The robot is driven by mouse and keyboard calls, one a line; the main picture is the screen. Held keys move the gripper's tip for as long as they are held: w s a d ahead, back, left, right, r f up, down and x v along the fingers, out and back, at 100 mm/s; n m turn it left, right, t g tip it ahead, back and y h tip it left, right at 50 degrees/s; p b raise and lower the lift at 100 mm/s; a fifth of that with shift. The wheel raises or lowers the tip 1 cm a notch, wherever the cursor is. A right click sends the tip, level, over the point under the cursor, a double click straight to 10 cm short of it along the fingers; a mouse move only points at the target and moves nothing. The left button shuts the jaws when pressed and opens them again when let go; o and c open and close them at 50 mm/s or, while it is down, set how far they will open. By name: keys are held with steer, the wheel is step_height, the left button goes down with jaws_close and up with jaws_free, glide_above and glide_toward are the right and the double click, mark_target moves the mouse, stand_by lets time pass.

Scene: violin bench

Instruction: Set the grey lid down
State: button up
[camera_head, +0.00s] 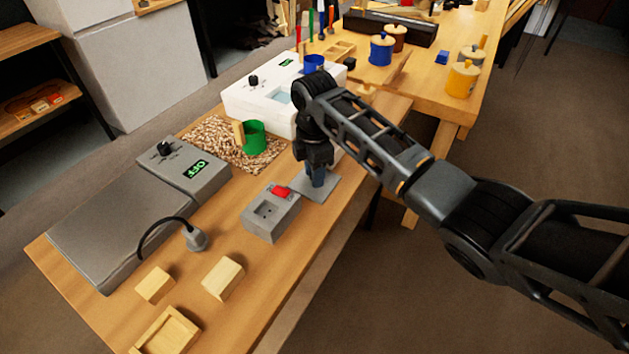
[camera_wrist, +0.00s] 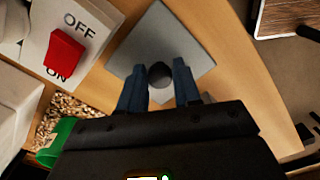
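The grey lid (camera_head: 323,190) is a flat square plate close above or on the wooden bench, just right of the grey switch box (camera_head: 268,218). In the wrist view the lid (camera_wrist: 186,42) lies flat between the switch box and the bench edge, with a dark round knob (camera_wrist: 160,75) at its middle. My gripper (camera_head: 318,180) points down over the lid. In the wrist view its two blue-grey fingers (camera_wrist: 159,85) stand on either side of the knob and appear to touch it. I cannot tell whether the lid's underside rests on the bench.
The switch box has a red switch (camera_head: 281,191). A grey hotplate (camera_head: 130,215) reading OFF, a plug (camera_head: 196,239) and wooden blocks (camera_head: 223,277) lie left and in front. A green cup (camera_head: 253,137) stands on wood chips behind, near a white appliance (camera_head: 255,101). The bench edge is close right.

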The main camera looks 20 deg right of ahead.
jaws_close()
